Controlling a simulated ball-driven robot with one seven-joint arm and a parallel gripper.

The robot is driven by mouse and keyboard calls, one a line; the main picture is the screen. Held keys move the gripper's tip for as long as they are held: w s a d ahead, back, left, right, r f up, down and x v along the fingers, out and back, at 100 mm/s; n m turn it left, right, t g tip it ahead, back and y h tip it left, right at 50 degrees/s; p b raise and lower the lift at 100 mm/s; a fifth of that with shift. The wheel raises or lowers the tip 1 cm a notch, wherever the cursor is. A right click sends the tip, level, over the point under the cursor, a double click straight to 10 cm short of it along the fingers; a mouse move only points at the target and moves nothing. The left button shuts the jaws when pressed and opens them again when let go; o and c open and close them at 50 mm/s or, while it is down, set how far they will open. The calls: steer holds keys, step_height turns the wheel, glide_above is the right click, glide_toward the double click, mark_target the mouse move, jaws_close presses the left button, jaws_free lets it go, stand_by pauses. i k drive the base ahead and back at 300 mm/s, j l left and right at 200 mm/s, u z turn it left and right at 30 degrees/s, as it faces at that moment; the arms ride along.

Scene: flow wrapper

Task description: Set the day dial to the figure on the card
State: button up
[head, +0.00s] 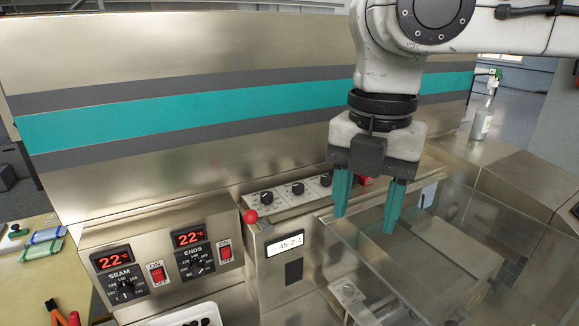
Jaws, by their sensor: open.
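Three black dials, the left one (266,197), the middle one (298,188) and the right one (326,180), sit in a row on a pale panel of the steel machine. Their lettering is too small to read, so I cannot tell which is the day dial. A white plate (285,244) below them carries figures that look like 15-2-1; I cannot tell if it is the card. A small blank-looking white piece (428,195) stands to the right of my gripper. My gripper (365,224) points down with teal fingers apart and empty, right of the dials.
A red ball-topped knob (250,216) stands left of the dials. Heater panels with SEAM (122,288) and ENDS (196,262) dials and red switches lie further left. A clear cover (400,262) spans the area below my gripper. A bottle (482,122) stands at the back right.

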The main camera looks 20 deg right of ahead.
mark_target(298, 188)
steer(key=i, duration=0.85)
